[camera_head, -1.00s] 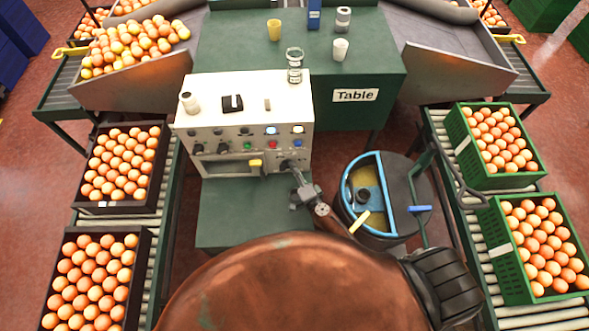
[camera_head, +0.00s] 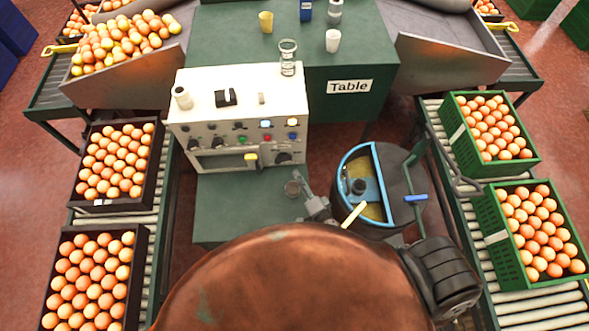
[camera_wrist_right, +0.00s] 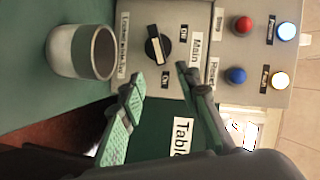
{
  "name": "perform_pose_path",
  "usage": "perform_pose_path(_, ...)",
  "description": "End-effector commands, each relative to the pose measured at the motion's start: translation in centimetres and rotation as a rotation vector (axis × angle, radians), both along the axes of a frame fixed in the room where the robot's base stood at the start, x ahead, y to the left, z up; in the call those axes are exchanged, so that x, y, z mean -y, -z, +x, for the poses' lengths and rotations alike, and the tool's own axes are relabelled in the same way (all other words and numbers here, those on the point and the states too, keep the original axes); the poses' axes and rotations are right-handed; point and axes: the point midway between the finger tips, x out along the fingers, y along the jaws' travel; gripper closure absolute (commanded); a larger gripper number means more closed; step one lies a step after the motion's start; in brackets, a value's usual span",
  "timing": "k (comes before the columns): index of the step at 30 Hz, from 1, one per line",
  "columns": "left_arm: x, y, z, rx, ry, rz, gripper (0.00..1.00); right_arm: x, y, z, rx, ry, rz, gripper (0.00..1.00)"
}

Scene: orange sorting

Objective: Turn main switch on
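The main switch, a black rotary knob (camera_wrist_right: 158,46) with On and Off labels, shows in the right wrist view under the word Main. It also shows low on the right of the white control box (camera_head: 238,101) in the head view, as a dark knob (camera_head: 284,158). I cannot tell which label its pointer faces. My right gripper (camera_head: 306,187) is open and empty, its two fingers (camera_wrist_right: 161,84) apart just in front of the knob in the wrist view, not around it. My left gripper is not in view.
Two lamps (camera_wrist_right: 286,32) (camera_wrist_right: 279,80) glow. A blue-rimmed round bin (camera_head: 374,160) stands right of the box. Orange crates (camera_head: 490,128) sit on conveyors at both sides.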

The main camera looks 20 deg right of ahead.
Motion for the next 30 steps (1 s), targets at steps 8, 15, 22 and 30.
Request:
perform_pose_path(8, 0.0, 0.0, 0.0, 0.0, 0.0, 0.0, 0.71, 0.3, -0.3, -2.5, 0.0, 0.0, 0.0, 0.7)
perform_pose_path(15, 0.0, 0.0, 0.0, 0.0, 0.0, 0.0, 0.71, 0.3, -0.3, -2.6, 0.0, 0.001, 0.0, 0.7)
perform_pose_path(22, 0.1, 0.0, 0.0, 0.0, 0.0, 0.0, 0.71, 0.3, -0.3, -2.6, 0.0, 0.001, 0.0, 0.7)
perform_pose_path(30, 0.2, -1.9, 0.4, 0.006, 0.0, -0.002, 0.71, 0.3, -2.5, -2.4, 0.007, 0.001, 0.0, 0.7)
